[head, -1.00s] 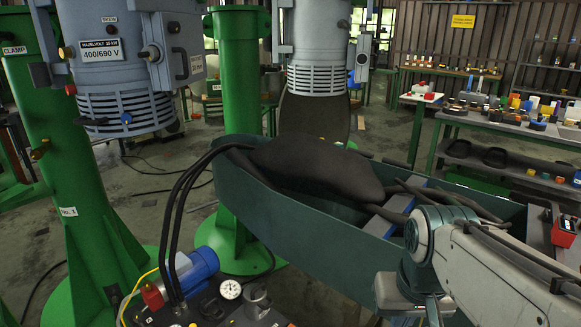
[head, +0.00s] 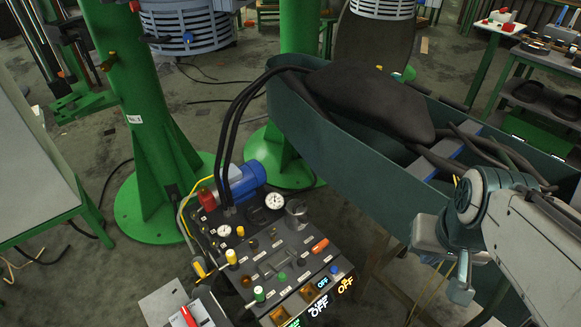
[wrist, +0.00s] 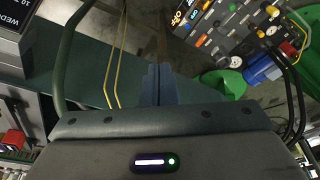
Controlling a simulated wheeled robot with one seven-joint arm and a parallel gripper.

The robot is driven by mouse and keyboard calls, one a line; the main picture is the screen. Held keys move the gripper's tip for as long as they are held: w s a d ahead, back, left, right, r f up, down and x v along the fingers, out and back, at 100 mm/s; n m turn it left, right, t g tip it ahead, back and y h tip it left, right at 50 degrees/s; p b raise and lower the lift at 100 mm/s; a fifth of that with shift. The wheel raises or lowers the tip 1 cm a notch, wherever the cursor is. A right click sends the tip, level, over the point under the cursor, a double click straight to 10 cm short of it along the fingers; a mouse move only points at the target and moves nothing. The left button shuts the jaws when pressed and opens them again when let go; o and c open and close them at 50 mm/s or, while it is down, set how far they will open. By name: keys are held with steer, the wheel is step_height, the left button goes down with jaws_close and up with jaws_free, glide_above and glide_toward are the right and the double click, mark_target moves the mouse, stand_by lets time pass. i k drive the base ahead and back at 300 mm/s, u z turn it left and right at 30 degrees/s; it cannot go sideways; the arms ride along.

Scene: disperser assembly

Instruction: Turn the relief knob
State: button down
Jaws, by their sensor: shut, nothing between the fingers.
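The dark control panel (head: 262,240) stands low in the middle of the head view, with gauges, switches, lit displays and several small coloured knobs. A yellow knob (head: 231,257) and a green knob (head: 259,294) stand up on its left part. I cannot tell which control is the relief knob. The panel also shows upside down at the upper right of the wrist view (wrist: 222,38). My gripper (wrist: 160,84) is shut and empty, apart from the panel. In the head view my arm is at the right, and its fingertips are hard to make out.
A long green trough (head: 330,125) with a dark sack (head: 372,98) and hoses lies behind the panel. A blue motor (head: 241,180) with black hoses stands at the panel's back edge. A green column (head: 140,100) rises at the left. A grey box with a red switch (head: 188,316) is in front.

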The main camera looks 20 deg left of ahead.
mark_target(253, 242)
steer(key=u, duration=2.35)
steer(key=k, duration=0.75)
steer(key=z, duration=0.55)
steer(key=i, duration=1)
